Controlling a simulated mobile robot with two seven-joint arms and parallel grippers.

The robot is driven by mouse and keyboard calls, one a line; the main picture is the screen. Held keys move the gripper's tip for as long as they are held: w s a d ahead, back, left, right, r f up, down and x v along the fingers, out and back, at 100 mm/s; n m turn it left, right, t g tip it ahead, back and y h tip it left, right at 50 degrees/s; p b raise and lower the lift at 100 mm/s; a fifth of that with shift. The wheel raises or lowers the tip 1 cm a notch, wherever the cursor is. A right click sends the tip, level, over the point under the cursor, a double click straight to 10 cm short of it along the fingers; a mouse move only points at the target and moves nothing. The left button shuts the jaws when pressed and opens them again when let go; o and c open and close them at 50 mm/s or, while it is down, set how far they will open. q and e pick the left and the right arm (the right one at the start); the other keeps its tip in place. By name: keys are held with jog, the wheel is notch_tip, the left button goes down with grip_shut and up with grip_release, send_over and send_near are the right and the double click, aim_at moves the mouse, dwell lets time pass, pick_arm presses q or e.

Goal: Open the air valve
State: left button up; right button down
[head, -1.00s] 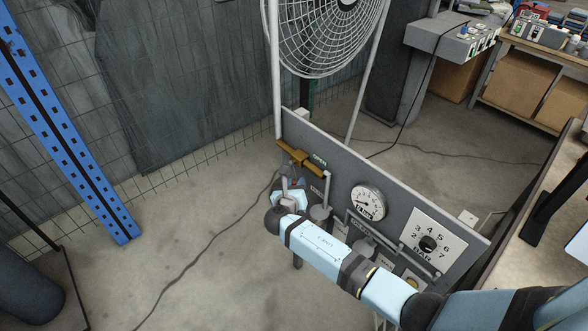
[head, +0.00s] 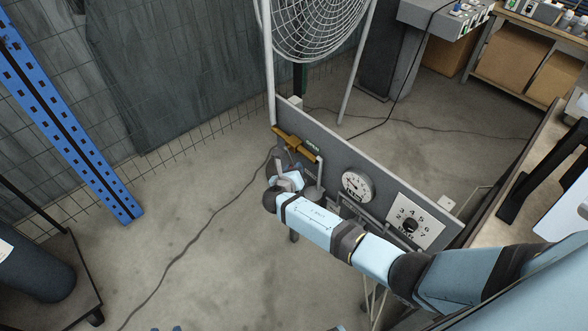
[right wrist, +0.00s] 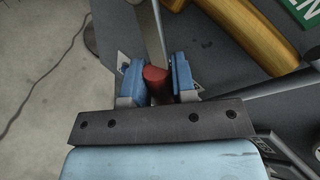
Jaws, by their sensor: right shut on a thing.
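The air valve's red handle (right wrist: 156,85) sits between the blue fingers of my right gripper (right wrist: 157,78) in the right wrist view. The fingers are shut on it. In the head view my right gripper (head: 287,180) is at the left end of the grey panel, just below the brass pipe (head: 294,143); the gripper and arm partly hide the valve there. The brass pipe also shows in the right wrist view (right wrist: 248,28), beside a green sign (right wrist: 304,10). Small blue tips, possibly my left gripper (head: 163,328), just show at the bottom edge.
The grey panel (head: 335,151) carries a round gauge (head: 357,185) and a numbered dial plate (head: 415,222). A fan (head: 315,25) stands behind it. A blue post (head: 65,120) is at left, and a cable (head: 190,245) crosses the open floor.

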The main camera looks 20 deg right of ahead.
jog(key=c, duration=0.9)
grip_release()
jog(key=shift+c, duration=0.2)
jog(key=p+v, duration=0.1)
jog(key=v, duration=1.2)
jog(key=shift+s+a+r, duration=0.15)
jog(key=shift+s+r, duration=0.05)
jog(key=shift+s, duration=0.1)
